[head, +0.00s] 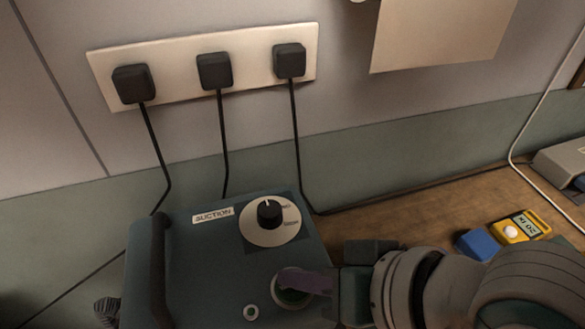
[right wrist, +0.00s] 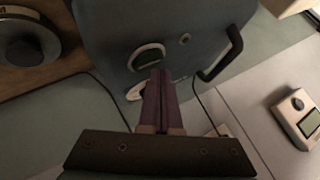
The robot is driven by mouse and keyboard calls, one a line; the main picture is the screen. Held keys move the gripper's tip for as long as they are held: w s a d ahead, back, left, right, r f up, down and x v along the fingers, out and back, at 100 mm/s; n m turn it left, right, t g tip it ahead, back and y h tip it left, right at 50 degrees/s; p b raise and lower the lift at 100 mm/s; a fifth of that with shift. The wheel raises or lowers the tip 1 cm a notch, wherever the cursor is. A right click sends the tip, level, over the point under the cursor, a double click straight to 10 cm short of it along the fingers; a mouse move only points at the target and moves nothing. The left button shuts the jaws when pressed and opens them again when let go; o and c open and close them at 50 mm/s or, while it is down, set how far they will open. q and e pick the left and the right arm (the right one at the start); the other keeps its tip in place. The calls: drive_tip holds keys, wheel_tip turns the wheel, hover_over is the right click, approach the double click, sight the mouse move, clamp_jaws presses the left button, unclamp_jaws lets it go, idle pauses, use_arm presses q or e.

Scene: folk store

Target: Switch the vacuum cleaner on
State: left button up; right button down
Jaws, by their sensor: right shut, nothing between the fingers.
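The vacuum cleaner (head: 200,265) is a dark teal box with a SUCTION label (head: 213,214). Its black dial (head: 269,212) sits on a pale round plate. A round green button in a pale ring (head: 287,297) is partly covered by my right gripper (head: 285,283), whose purple fingers are shut and empty. In the right wrist view the fingertips (right wrist: 157,74) are at the edge of the green button (right wrist: 149,57); I cannot tell whether they touch it. A small pale-ringed button (head: 251,312) also shows in the right wrist view (right wrist: 185,38). My left gripper is not in view.
A wall socket strip (head: 180,66) holds three black plugs with hanging cords. The dark handle (head: 149,265) rises at the cleaner's left. A blue block (head: 478,245) and a yellow meter (head: 520,229) lie on the wooden surface, right of the cleaner, near my right arm.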

sight(300, 293)
drive_tip(key=shift+f, duration=0.1)
idle(0.5)
drive_tip(key=shift+f, duration=0.4)
drive_tip(key=shift+r+p, duration=0.35)
drive_tip(key=shift+r, duration=0.1)
drive_tip(key=shift+r, duration=0.1)
wheel_tip(300, 293, up, 6)
drive_tip(key=p, duration=0.6)
drive_tip(key=shift+p, duration=0.4)
